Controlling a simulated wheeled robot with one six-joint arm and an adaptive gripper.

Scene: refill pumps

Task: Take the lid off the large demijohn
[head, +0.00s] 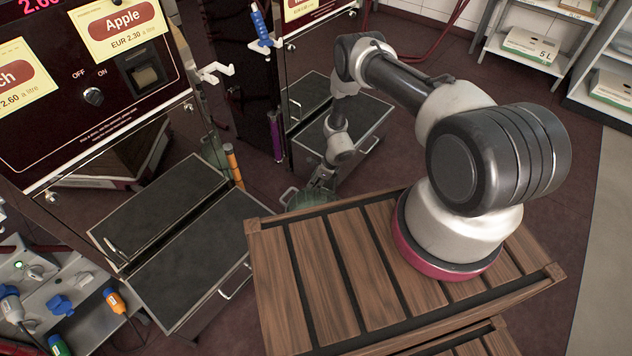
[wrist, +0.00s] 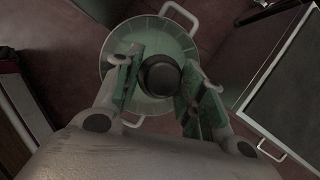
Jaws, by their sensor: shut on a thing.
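The large demijohn (wrist: 150,32) is the pale green round vessel seen from above in the wrist view, with white loop handles at its edge. In the head view only a little of it (head: 291,196) shows beyond the wooden deck's far edge. Its dark round lid (wrist: 160,76) lies at the middle of the wrist view. My gripper (wrist: 159,80) is shut on the lid, a green-padded finger on each side. My gripper also shows small in the head view (head: 320,184), pointing down over the demijohn. I cannot tell whether the lid still touches the neck.
A slatted wooden deck (head: 305,270) carries my arm. Refill cabinets with dark-topped steps (head: 160,205) stand left and behind. In the wrist view, a step with a handle (wrist: 290,90) is close on the right. Shelves (head: 540,45) stand at the back right.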

